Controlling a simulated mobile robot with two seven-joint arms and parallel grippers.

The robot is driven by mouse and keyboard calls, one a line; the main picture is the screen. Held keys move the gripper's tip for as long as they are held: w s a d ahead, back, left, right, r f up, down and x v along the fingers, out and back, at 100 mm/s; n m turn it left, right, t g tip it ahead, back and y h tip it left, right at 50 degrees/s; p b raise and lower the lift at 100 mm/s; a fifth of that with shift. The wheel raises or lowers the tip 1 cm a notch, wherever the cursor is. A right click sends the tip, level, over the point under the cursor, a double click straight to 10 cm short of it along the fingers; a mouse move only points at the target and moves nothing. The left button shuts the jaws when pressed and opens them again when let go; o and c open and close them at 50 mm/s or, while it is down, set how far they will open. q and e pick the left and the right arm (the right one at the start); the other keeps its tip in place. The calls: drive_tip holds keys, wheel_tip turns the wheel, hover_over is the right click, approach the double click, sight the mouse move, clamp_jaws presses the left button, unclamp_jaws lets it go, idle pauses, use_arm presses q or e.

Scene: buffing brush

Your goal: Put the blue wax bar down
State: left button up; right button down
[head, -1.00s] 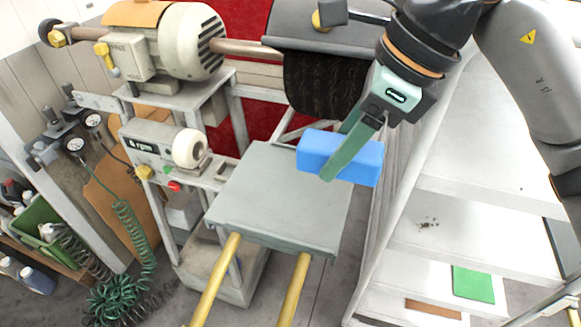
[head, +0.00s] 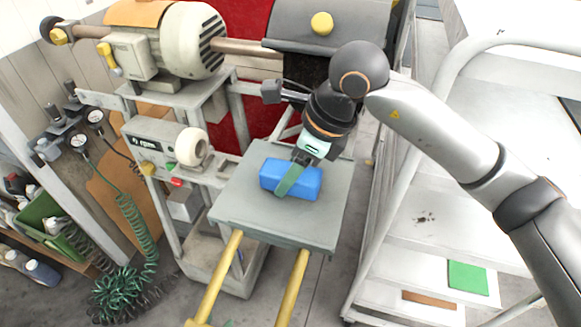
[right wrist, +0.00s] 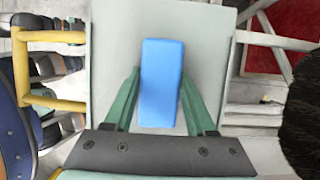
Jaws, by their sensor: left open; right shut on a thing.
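The blue wax bar (head: 291,179) is a smooth blue block over the middle of the grey plate (head: 236,206). My right gripper (head: 290,180) is shut on it from above, one green finger across its near side. In the right wrist view the bar (right wrist: 162,85) lies lengthwise between both fingers, with the plate (right wrist: 112,40) behind it. The bar looks level and very close to the plate; I cannot tell whether it touches. Only a small green tip of my left gripper (head: 228,323) shows at the bottom edge of the head view.
The plate has free room around the bar. Yellow rails (head: 217,280) run from its near edge. The buffing machine's motor (head: 180,40) and control box (head: 150,140) stand behind and left. A white shelf cart (head: 440,240) stands right, a green coiled hose (head: 135,245) left.

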drive_tip(key=shift+f, duration=0.15)
drive_tip(key=shift+c, duration=1.1)
unclamp_jaws()
drive_tip(key=v, duration=1.2)
drive_tip(key=shift+r+b, duration=0.25)
drive_tip(key=shift+b, duration=0.1)
